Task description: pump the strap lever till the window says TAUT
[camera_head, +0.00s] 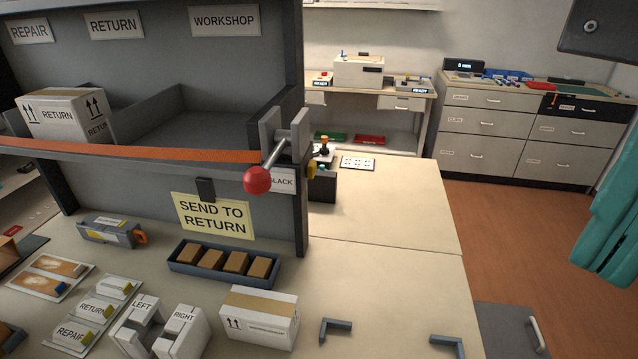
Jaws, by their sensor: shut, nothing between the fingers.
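The strap lever is a grey rod with a red ball knob (257,180), pointing down and left from a grey bracket (268,134) on the rack's front right post. An orange strap (130,152) runs from the bracket leftward across the front of the rack's shelf. The window (284,181), a white plate below the bracket, appears to read SLACK; the red knob covers its left edge. My gripper is not in view, and nothing visible touches the lever.
A RETURN carton (60,115) sits behind the strap. Below are a yellow SEND TO RETURN note (212,215), a blue tray (185,271) of brown blocks, a white carton (260,318) and LEFT and RIGHT blocks (185,330). The tabletop (385,210) right of the rack is mostly clear.

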